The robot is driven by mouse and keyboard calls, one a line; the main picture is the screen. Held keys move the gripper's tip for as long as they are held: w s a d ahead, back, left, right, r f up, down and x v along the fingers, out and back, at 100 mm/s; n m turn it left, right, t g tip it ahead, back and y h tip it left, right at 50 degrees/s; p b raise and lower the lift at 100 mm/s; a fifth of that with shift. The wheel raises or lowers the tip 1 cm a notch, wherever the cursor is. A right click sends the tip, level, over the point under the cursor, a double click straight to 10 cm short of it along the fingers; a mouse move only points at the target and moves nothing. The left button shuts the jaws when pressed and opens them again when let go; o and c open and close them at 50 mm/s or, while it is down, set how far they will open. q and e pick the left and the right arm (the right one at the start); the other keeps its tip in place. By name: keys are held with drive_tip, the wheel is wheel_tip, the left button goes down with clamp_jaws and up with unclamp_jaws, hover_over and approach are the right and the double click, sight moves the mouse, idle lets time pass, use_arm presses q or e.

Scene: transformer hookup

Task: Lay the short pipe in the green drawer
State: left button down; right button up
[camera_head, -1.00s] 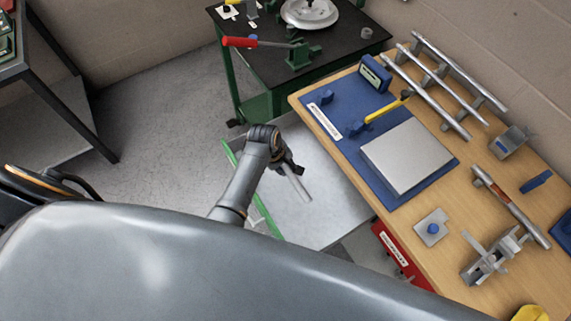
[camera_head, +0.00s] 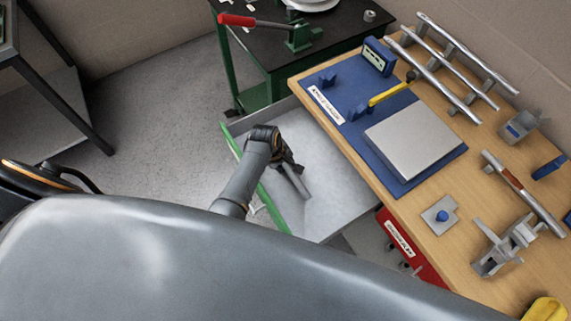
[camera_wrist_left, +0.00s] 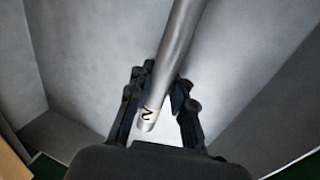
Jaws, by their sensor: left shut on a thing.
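The short pipe is a plain metal tube (camera_head: 297,183) in the head view. It also shows in the left wrist view (camera_wrist_left: 177,48), with a dark mark near its close end. My left gripper (camera_head: 286,165) is shut on the pipe; its dark fingers (camera_wrist_left: 162,98) lie on both sides of it. The green drawer (camera_head: 273,208) is pulled out, with a green front edge and a grey metal inside. The gripper and pipe are over or within the open drawer; I cannot tell whether the pipe touches its floor. My right gripper is not in view.
The wooden workbench (camera_head: 408,215) stands right of the drawer, with a blue mat (camera_head: 352,148) and grey plate (camera_head: 413,137). Several longer pipes lie on a rack (camera_head: 450,70) at the back. A red drawer (camera_head: 408,245) sits below the bench. A dark table (camera_head: 262,48) stands behind.

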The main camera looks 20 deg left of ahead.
use_arm(q)
drive_tip(key=shift+s+a+f, duration=0.1)
drive_tip(key=shift+s+f, duration=0.2)
drive_tip(key=shift+f, duration=0.25)
drive_tip(key=c, duration=1.1)
unclamp_jaws()
drive_tip(key=shift+w, duration=0.1)
drive_tip(key=shift+r, duration=0.4)
drive_tip(key=v, duration=1.1)
drive_tip(key=shift+r, duration=0.15)
